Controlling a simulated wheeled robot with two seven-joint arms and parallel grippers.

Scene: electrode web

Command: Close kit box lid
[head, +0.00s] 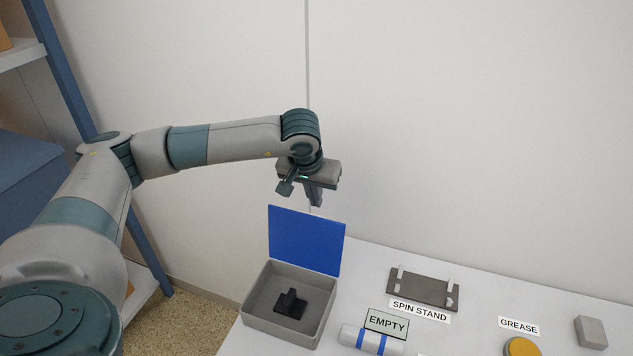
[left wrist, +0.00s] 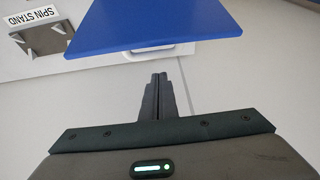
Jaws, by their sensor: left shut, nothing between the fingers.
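The kit box (head: 284,328) is a grey open-topped box at the table's left end, with a black object (head: 291,304) inside. Its blue lid (head: 306,240) stands up, open, at the box's back edge. In the left wrist view the lid (left wrist: 150,24) fills the top middle, with a pale handle (left wrist: 150,49) at its near edge. My left gripper (head: 315,204) is shut and empty, pointing down just above and behind the lid. In the left wrist view its fingertips (left wrist: 159,76) are a little short of the lid's edge. My right gripper is not in view.
The spin stand (head: 423,286) lies right of the box, behind its label. A white roll with blue bands (head: 371,340) and an EMPTY sign (head: 387,322) are near the box. A yellow-topped grease tin (head: 522,347) and a grey block (head: 590,332) are farther right. A wall is behind.

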